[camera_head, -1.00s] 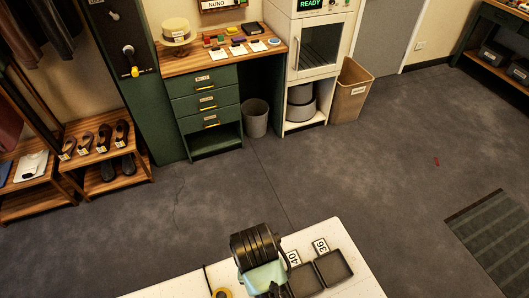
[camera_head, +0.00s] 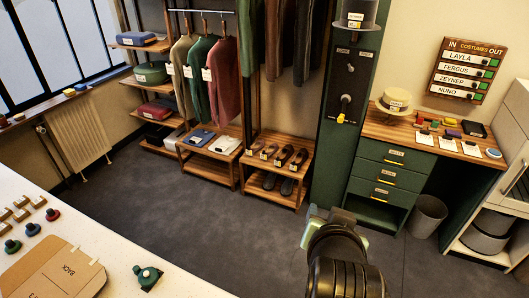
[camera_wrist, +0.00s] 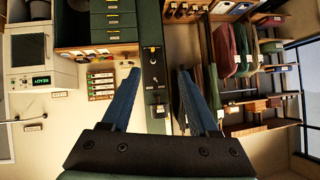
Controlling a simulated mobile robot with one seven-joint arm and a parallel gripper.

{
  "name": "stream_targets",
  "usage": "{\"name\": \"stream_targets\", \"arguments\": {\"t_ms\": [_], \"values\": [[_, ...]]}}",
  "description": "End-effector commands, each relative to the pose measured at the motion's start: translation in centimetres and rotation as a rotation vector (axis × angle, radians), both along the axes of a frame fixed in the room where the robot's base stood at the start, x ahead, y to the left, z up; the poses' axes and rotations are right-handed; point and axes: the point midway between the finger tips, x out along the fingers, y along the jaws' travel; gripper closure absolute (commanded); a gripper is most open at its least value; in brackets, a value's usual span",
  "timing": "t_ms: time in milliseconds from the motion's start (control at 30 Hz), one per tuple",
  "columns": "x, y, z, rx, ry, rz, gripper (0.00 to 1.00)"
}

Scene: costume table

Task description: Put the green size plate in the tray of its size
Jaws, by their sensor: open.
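On the white table in the head view lies a small green piece with a rounded knob (camera_head: 148,276), beside a cardboard pattern marked BACK. It may be the green size plate; its size marking cannot be read. The size trays are out of view now. My gripper (camera_wrist: 158,75) is open and empty in the wrist view, its two blue fingers spread wide before the wall and cabinets. In the head view my arm reaches out over the floor, well right of the white table.
The white table (camera_head: 105,215) also bears the cardboard pattern (camera_head: 55,272), several round colored knobbed pieces and small wooden blocks. A clothes rack, shoe shelf (camera_head: 278,165), green drawer cabinet (camera_head: 385,178) and grey bin (camera_head: 427,215) stand along the back. The dark floor between is clear.

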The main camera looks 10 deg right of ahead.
Motion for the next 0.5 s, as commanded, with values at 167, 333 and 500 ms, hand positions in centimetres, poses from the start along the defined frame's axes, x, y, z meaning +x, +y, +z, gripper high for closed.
{"name": "stream_targets", "arguments": {"t_ms": [167, 333, 500], "values": [[3.1, 5.6, 17.8, -0.213, -0.511, 0.146, 0.40], [-0.8, 11.0, 32.0, -0.370, -0.951, 0.221, 0.40], [-6.1, 14.3, 39.6, -0.453, -1.236, 0.244, 0.40]]}}
